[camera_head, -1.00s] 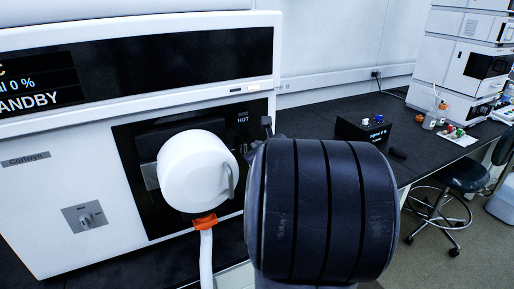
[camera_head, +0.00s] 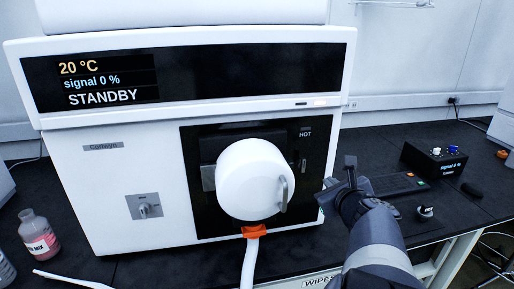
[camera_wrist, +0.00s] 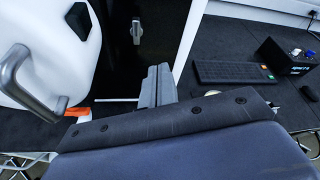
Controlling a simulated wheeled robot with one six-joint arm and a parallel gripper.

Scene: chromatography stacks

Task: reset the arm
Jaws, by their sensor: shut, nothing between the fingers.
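My gripper (camera_head: 328,192) is just right of the white instrument's front in the head view, at the end of my grey arm. In the wrist view its two grey fingers (camera_wrist: 155,86) stand side by side, shut and empty. The white instrument (camera_head: 95,185) shows 20 °C, signal 0 % and STANDBY on its dark display. A round white cover (camera_head: 249,178) with a grey handle sits on its black front panel. The cover also shows at the left of the wrist view, with the handle (camera_wrist: 22,75) close to the camera. My gripper is apart from the handle.
A keyboard (camera_head: 397,184) and a black box (camera_head: 434,160) with knobs lie to the right on the dark bench. A white hose with an orange clip (camera_head: 254,231) hangs below the cover.

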